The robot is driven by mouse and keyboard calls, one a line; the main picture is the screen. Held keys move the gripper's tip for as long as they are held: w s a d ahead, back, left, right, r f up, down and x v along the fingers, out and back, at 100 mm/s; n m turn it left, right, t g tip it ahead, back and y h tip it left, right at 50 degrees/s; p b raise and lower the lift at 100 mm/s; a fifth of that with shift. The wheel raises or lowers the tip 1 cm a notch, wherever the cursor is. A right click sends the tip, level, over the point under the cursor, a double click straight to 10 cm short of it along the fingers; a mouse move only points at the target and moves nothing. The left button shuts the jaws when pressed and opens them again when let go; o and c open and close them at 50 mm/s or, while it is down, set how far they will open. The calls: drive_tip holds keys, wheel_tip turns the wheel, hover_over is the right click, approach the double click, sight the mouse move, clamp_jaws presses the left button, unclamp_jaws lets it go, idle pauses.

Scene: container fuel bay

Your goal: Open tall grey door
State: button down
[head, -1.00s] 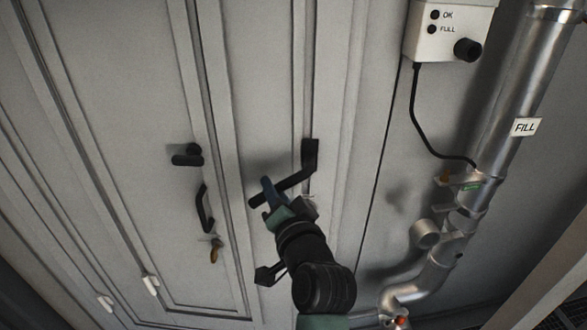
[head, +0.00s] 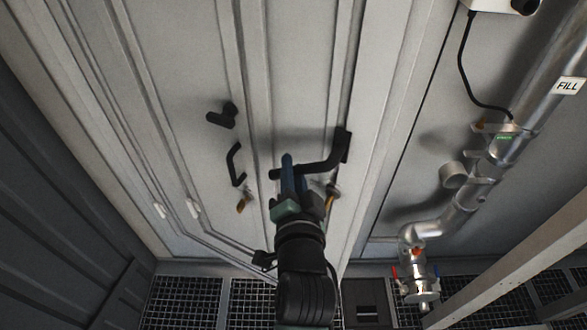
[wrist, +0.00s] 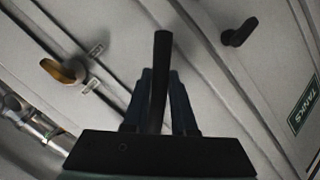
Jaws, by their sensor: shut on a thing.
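The tall grey door (head: 300,90) fills the middle of the head view, with a black lever handle (head: 322,166) on it. My gripper (head: 288,165) has its blue fingers shut on the lever's bar, near its left, free end. In the wrist view the dark bar (wrist: 161,60) of the lever stands between the two fingers (wrist: 160,105).
Metal fill piping (head: 510,150) with valves stands at the right. A dark ribbed wall (head: 60,170) is at the left. Floor grating (head: 183,300) shows below.

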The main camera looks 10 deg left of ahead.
drive_tip(key=shift+w+d+f, duration=0.25)
drive_tip(key=shift+w, duration=0.25)
drive_tip(key=c, duration=1)
unclamp_jaws()
drive_tip(key=shift+o, duration=1.4)
drive_tip(key=shift+s+r, duration=0.25)
drive_tip(key=shift+s, duration=0.05)
drive_tip(key=shift+w+f, duration=0.1)
drive_tip(key=b+v, duration=0.3)
drive_tip(key=v, duration=1)
